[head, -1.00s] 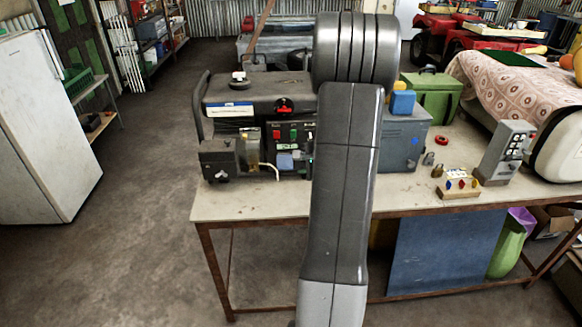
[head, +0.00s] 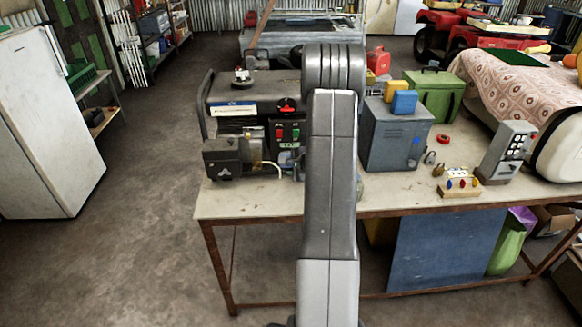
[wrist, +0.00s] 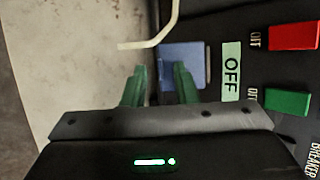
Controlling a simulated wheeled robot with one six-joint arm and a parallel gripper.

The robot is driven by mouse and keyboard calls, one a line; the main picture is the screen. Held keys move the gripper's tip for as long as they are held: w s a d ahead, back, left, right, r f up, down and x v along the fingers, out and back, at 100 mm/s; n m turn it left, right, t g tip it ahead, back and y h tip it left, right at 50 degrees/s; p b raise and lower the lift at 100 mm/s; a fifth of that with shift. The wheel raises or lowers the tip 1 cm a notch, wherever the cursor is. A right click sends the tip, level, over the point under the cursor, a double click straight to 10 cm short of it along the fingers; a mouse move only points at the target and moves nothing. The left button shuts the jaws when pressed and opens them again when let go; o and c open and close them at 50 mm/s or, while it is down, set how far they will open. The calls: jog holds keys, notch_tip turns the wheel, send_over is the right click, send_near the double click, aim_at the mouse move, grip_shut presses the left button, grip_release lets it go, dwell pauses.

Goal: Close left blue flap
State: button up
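The blue flap (wrist: 190,57) is on the dark generator panel, past my fingertips in the wrist view. In the head view it shows small and pale (head: 286,159) low on the panel, beside my arm. How far it stands open is hard to tell. My gripper (wrist: 159,72) has two green fingers with a clear gap between them and nothing seen held. The right finger overlaps the flap's lower part in the picture; whether it touches cannot be told. In the head view my arm hides the gripper and the panel's right part.
A red switch (wrist: 294,37) and a green switch (wrist: 287,102) sit right of an OFF label (wrist: 231,71). A pale bent cord (wrist: 160,33) runs near the flap. A grey-blue box (head: 396,138) stands right of the generator (head: 255,90). The table's front left (head: 240,205) is clear.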

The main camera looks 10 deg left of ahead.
grip_shut()
jog(key=shift+f+b, duration=0.15)
jog(key=shift+b, duration=0.4)
